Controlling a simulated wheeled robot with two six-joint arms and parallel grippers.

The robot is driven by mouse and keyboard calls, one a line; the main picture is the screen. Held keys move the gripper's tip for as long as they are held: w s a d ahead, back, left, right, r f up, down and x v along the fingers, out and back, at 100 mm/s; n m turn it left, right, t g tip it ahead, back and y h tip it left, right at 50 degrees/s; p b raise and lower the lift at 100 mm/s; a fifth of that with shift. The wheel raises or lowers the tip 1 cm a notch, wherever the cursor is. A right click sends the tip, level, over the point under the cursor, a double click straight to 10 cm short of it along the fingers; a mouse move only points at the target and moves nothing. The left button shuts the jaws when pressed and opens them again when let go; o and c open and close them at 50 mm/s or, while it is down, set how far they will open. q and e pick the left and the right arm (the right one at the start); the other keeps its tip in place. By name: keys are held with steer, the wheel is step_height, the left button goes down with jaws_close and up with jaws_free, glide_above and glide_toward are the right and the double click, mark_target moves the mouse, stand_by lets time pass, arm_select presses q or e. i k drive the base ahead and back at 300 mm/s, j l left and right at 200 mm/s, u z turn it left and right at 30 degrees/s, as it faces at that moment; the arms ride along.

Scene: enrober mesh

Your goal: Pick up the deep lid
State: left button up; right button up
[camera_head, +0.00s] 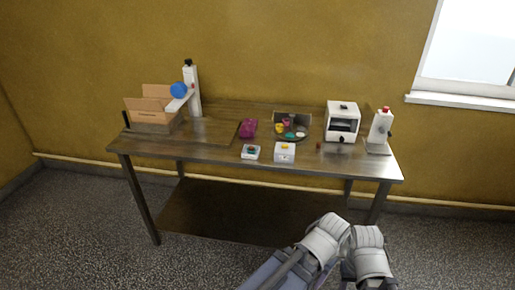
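I cannot tell for sure which thing is the deep lid. Small coloured pieces, yellow, pink, green and pale, sit on a dark round tray (274,133) at the back middle of the table; they are too small to make out as lids. Parts of my two arms show at the bottom right, in front of the table and apart from everything on it. No gripper fingers can be made out on either arm.
The metal table (220,149) carries an open cardboard box (154,108), a white post (193,92) with a blue ball (179,90), a magenta item (248,128), two small white boxes (251,153) (284,153), a white machine (341,121) and a red-topped white device (380,129). The front left tabletop is clear.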

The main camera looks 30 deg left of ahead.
mark_target(284, 152)
steer(key=i+l+u, duration=0.1)
steer(key=i+l, duration=0.6)
